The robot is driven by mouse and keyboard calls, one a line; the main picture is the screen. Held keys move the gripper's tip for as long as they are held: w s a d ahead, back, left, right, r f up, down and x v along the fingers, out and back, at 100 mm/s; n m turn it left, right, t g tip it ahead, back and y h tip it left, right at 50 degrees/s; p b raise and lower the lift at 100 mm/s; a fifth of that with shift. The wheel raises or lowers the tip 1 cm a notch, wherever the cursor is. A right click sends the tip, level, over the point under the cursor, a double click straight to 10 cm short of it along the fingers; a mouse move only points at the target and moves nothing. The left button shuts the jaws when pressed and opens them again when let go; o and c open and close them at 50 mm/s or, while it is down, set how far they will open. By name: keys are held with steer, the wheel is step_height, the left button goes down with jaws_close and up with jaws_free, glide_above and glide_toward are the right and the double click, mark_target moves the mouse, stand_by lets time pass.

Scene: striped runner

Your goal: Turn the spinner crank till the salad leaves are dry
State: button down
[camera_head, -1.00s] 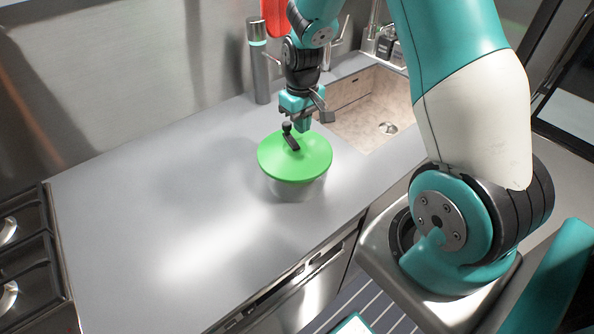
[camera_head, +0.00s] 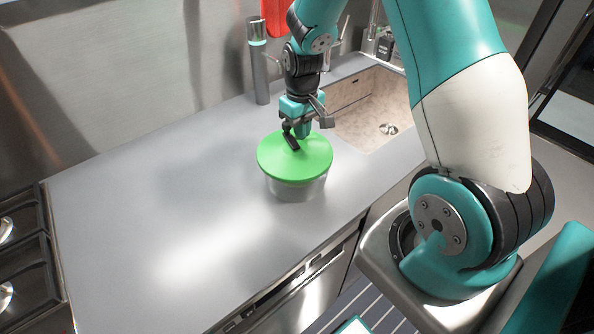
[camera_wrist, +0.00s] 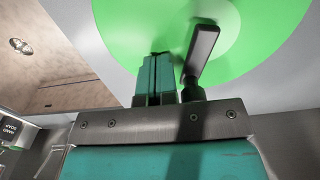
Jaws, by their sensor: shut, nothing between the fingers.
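The salad spinner stands upright on the grey counter, with a green lid (camera_head: 305,163) over a clear bowl (camera_head: 297,188). Its dark crank (camera_head: 291,141) lies across the lid, with a knob at the end towards my gripper. My gripper (camera_head: 301,133) is shut and empty, pointing down over the far edge of the lid beside the knob. In the wrist view the shut fingers (camera_wrist: 155,78) are just left of the crank arm (camera_wrist: 202,50) and its knob (camera_wrist: 193,92). I cannot tell whether they touch. The leaves inside cannot be made out.
A sink (camera_head: 368,108) lies to the right behind the spinner. A stove (camera_head: 22,262) is at the left edge. The counter (camera_head: 150,190) left of the spinner is clear.

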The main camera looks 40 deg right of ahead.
steer(key=shift+r+p, duration=0.6)
steer(key=shift+r, duration=0.15)
stand_by(0.4)
